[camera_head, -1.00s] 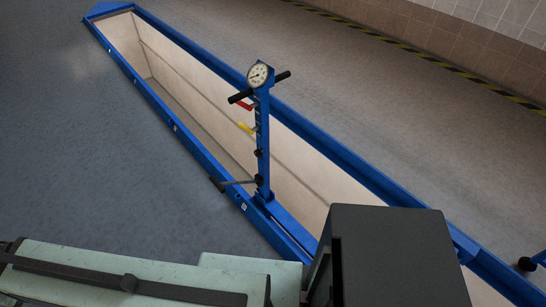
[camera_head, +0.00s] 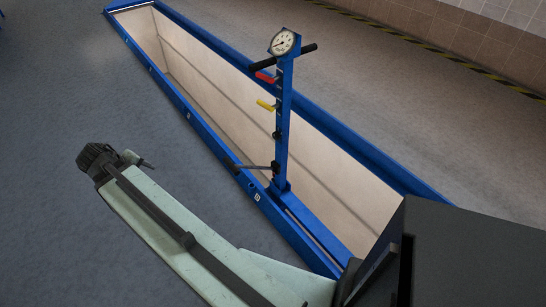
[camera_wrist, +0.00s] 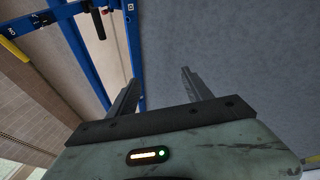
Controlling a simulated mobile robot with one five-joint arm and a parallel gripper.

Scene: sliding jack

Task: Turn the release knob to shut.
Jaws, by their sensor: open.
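A blue jack column (camera_head: 284,115) stands upright on the blue pit frame, with a round white dial gauge (camera_head: 284,42) and a black crossbar on top. Two small black knobs show on the column, an upper one (camera_head: 277,135) and a lower one (camera_head: 275,166); I cannot tell which is the release knob or how it is turned. A grey lever (camera_head: 254,167) with a dark grip sticks out left near the lower one. My gripper (camera_wrist: 159,76) is open and empty in the wrist view, pointing over bare floor. In the head view my arm's end is left of the column, well apart from it.
A red handle (camera_head: 266,77) and a yellow handle (camera_head: 265,105) stick out left from the column. The long open pit (camera_head: 200,88) has a raised blue rim (camera_head: 185,107). The grey floor (camera_head: 60,90) left of the pit is clear.

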